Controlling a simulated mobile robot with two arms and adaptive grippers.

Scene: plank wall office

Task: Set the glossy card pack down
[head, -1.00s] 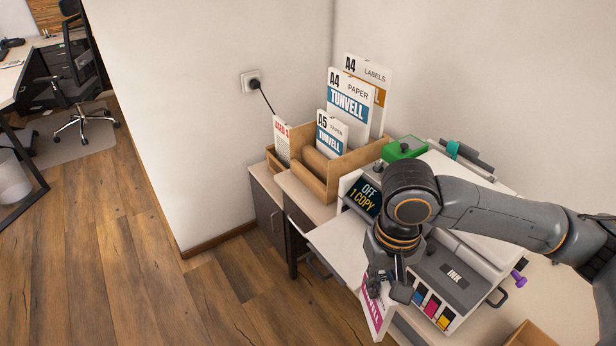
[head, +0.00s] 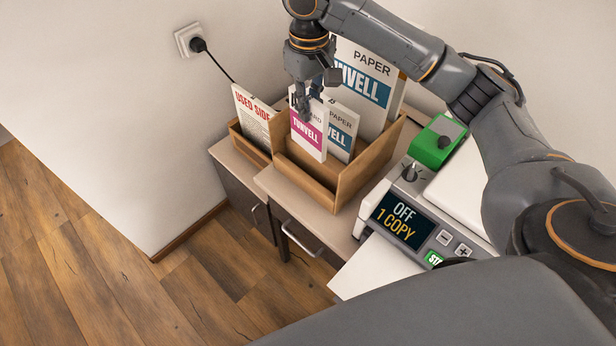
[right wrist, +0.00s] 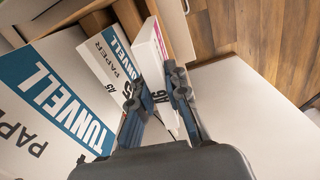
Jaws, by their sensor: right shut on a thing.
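My right gripper (head: 306,100) is shut on the top of the glossy card pack (head: 308,138), a white pack with a magenta TUNVELL band. The pack hangs upright at the front of the wooden sorter (head: 352,183), in front of the A5 paper pack (head: 342,130). Whether its lower edge touches the sorter's floor cannot be told. In the right wrist view the card pack (right wrist: 150,48) shows edge-on between the fingers (right wrist: 158,100), beside the A5 pack (right wrist: 103,60). My left gripper is not in view.
The large A4 paper pack (head: 362,85) stands behind in the sorter. A used-side paper stack (head: 252,116) stands in a wooden tray to the left. The copier display (head: 400,219) reads OFF, 1 COPY. A green device (head: 436,141) sits behind it.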

